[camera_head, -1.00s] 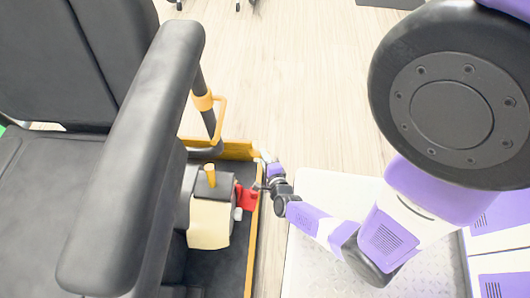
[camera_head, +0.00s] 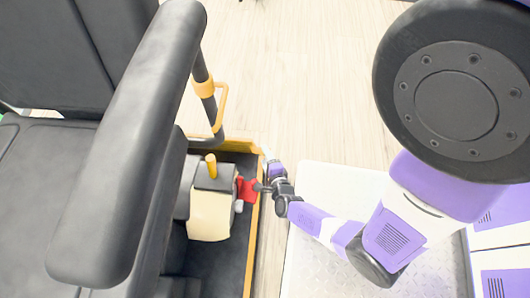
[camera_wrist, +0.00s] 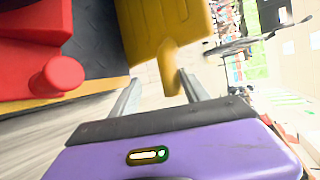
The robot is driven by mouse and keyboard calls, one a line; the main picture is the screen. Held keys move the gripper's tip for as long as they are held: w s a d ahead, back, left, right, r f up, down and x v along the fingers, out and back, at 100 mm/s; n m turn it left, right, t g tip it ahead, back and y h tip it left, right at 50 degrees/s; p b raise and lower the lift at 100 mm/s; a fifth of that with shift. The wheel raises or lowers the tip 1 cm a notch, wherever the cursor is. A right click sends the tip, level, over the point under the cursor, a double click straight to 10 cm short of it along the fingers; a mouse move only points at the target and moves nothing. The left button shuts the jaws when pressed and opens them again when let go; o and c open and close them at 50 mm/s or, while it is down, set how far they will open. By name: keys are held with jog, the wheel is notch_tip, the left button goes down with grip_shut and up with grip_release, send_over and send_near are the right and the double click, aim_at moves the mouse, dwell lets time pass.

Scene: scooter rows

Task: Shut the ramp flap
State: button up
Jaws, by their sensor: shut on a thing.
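The yellow ramp flap (camera_head: 238,146) is at the far end of the scooter's dark footwell. In the wrist view the flap (camera_wrist: 165,25) is a broad yellow panel with a narrow tab (camera_wrist: 168,76) at its edge. My gripper (camera_wrist: 161,80) has one finger on each side of this tab and is shut on it. In the head view my gripper (camera_head: 265,156) is at the flap's right end, where the contact is too small to make out. How far the flap is tilted is hard to tell.
A red block (camera_head: 247,189) is close to my wrist, beside a beige box with a dark top (camera_head: 210,212); its red knob (camera_wrist: 58,77) shows in the wrist view. The scooter's black armrest (camera_head: 130,150) fills the left. Wooden floor (camera_head: 320,90) is free beyond.

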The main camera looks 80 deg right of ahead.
jog(key=shift+d+r, duration=0.1)
jog(key=shift+d, duration=0.05)
dwell(0.8)
jog(key=p+v, duration=0.2)
jog(key=v, duration=0.6)
jog(key=shift+p, duration=0.4)
jog(key=shift+d, duration=0.1)
